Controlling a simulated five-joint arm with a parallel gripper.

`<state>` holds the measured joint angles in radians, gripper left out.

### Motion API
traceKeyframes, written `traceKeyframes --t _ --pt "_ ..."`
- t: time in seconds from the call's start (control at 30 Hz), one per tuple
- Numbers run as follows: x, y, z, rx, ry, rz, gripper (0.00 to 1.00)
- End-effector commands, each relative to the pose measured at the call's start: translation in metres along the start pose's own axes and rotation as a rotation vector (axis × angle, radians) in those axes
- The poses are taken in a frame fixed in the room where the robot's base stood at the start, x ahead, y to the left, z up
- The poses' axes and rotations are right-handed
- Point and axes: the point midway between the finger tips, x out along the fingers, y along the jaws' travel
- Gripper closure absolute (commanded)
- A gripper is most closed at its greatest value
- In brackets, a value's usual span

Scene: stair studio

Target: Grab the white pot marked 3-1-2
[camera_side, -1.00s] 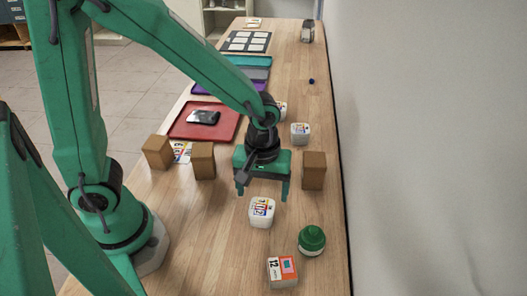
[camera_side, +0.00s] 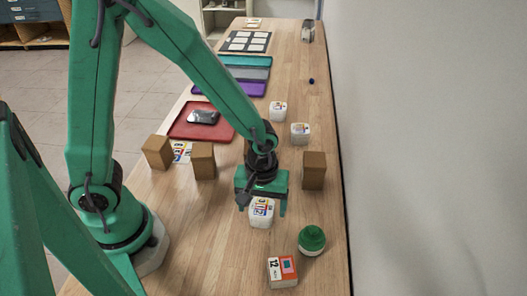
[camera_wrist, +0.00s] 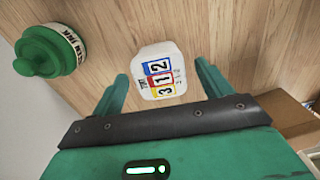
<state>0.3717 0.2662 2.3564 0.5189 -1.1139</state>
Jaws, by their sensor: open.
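The white pot marked 3-1-2 (camera_side: 262,214) stands on the wooden table below my gripper (camera_side: 263,208). In the wrist view the white pot (camera_wrist: 159,72) shows its digits 3, 1 and 2 on red, yellow and blue patches. My gripper (camera_wrist: 162,88) is open there, with one green finger on each side of the pot and visible space beside it. The pot is not held. In the side view the gripper hides part of its top.
A green ink jar (camera_side: 312,240) and a white-orange box marked 12 (camera_side: 282,271) stand nearer the camera. Brown blocks (camera_side: 314,171) (camera_side: 204,161) flank the gripper. Two other white pots (camera_side: 300,133) (camera_side: 278,111) and a red tray (camera_side: 182,131) are farther back.

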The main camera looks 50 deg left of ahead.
Motion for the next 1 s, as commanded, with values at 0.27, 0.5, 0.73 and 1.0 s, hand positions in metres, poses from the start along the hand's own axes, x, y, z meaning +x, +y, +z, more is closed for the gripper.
traceKeyframes --t 0.27,0.5,0.73,1.0 --pt "0.0092 -0.0002 0.0003 0.001 0.0 0.0 0.22" --pt "0.0089 -0.0001 0.0003 0.001 0.0 0.0 0.22" --pt "0.0088 -0.0001 0.0003 0.001 0.0 0.0 0.32" --pt "0.0087 0.0 0.0002 0.001 0.0 0.0 0.72"
